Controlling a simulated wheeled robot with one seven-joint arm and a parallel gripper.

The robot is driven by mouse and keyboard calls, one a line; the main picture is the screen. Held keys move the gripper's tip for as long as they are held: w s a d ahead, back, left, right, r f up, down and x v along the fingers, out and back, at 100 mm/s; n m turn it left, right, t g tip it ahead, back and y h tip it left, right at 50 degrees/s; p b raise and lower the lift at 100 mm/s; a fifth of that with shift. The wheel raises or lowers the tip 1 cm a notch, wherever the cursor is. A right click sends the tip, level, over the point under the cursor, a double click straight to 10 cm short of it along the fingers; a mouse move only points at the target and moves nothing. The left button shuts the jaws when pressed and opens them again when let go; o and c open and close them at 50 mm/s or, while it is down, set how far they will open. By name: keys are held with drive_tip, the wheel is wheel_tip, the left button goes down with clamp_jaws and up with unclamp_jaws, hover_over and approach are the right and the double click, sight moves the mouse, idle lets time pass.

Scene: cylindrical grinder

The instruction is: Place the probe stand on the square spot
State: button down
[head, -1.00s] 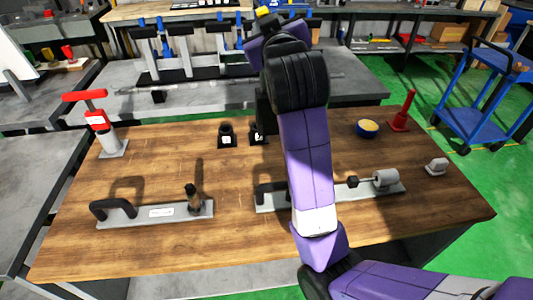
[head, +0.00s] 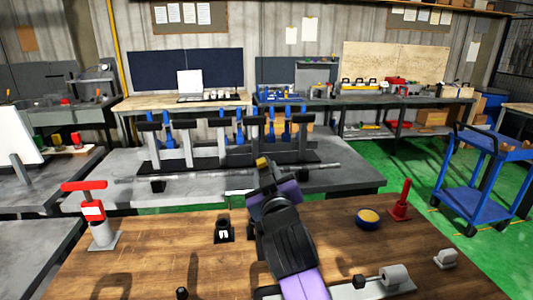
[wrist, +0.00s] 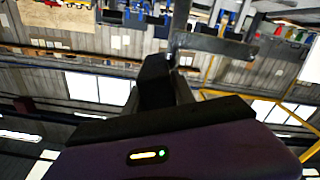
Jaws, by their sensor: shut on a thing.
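My gripper (head: 268,180) is raised beyond the far edge of the wooden table, in front of the grey bench. In the wrist view its fingers are shut on a dark block (wrist: 156,80), which looks like the base of the probe stand. A grey bar (wrist: 215,45) with an upright piece shows just beyond the block; I cannot tell whether it belongs to the stand. In the head view my arm hides most of what I hold. I cannot make out the square spot in either view.
A black labelled holder (head: 224,230) stands left of my arm. The grey bench (head: 345,177) carries a row of upright posts (head: 187,145) and a long bar.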

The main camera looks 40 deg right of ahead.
drive_tip(key=shift+f, duration=3.8)
drive_tip(key=shift+f, duration=0.15)
drive_tip(key=c, duration=1)
unclamp_jaws()
drive_tip(key=shift+f, duration=0.25)
drive_tip(key=shift+c, duration=0.2)
